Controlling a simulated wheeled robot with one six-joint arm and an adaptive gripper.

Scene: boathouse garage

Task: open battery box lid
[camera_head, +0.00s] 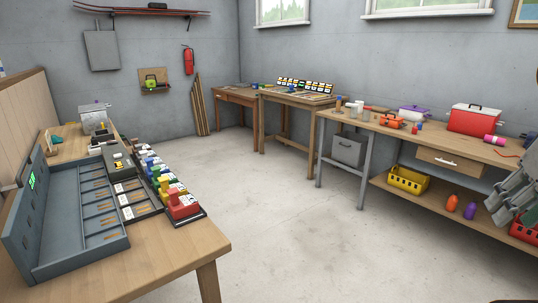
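No box in view is plainly marked as the battery box. A grey box (348,149) with a handle sits under the right workbench, and its lid looks shut. A long grey compartmented case (84,268) lies on the left wooden table, with a tall panel along its left side bearing a small green display. I cannot tell which of these, if either, is the battery box.
The left table (196,247) also holds a row of coloured items and a grey container (92,117). The right workbench (440,146) carries a red cooler (474,120) and tools, with a yellow crate (407,181) below. The concrete floor (290,220) between is clear.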

